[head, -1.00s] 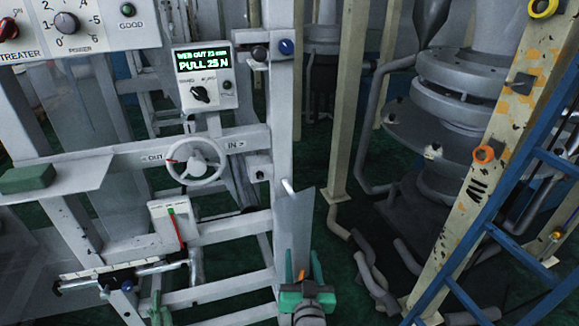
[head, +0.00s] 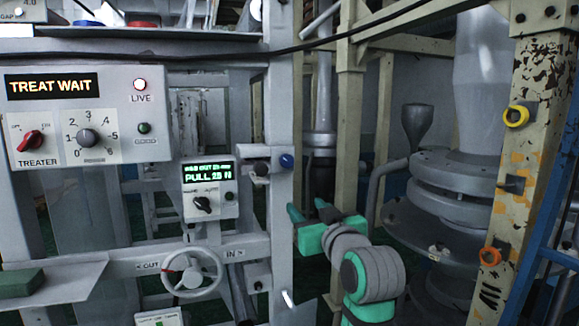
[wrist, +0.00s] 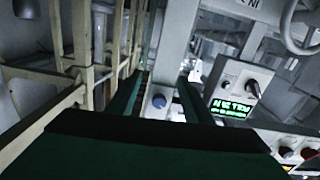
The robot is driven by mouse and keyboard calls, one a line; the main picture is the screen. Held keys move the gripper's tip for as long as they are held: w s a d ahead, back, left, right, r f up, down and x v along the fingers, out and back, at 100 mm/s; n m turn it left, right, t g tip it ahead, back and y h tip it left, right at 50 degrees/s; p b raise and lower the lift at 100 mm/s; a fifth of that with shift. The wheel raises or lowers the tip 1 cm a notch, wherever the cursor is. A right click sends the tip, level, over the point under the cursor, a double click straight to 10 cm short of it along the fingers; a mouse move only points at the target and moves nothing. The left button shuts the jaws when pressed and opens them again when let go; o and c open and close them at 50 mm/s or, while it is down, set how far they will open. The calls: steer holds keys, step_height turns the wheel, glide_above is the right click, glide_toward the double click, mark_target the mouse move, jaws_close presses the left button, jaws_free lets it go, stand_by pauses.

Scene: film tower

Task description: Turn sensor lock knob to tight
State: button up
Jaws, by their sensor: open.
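A round blue knob (head: 287,161) sits on the right side of the pale upright post, level with the small display. No readable label marks it as the sensor lock, and its setting cannot be told. In the wrist view the blue knob (wrist: 159,101) lies between my two dark green fingers, beyond them. My gripper (head: 307,208) is open and empty, below and slightly right of the knob in the head view, apart from it. A dark round knob (head: 260,168) sits just left of the blue one.
The display box (head: 209,188) reads "PULL 25 N" and has a black selector. A handwheel (head: 192,276) marked OUT and IN is below it. The treater panel (head: 85,115) is at left. A cream post (head: 345,150) stands right of the knob, with machinery behind.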

steer(key=n, duration=0.2)
glide_toward(288, 162)
steer(key=shift+y, duration=0.3)
steer(key=x, duration=0.8)
steer(key=shift+w, duration=0.4)
steer(key=shift+m, duration=0.3)
steer(key=c, duration=1.1)
